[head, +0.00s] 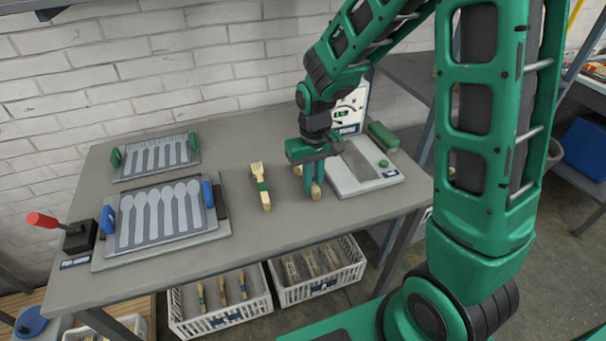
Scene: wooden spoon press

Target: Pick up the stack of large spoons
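My gripper (312,182) points down over the grey table, right of the middle. Its green fingers are low, at a light wooden piece (316,191) whose rounded end shows at the fingertips. This looks like the stack of large spoons, but the fingers hide most of it. Another small bit of wood (297,170) shows just left of the fingers. I cannot tell whether the fingers are closed on the wood or apart from it. A stack of wooden forks (261,187) with a dark green band lies to the left of my gripper.
A white device with a grey plate (361,164) and a display stands close right of my gripper. A green block (382,138) lies behind it. A spoon mould (126,230) and a fork mould (125,171) lie left. White crates (208,322) sit below the table.

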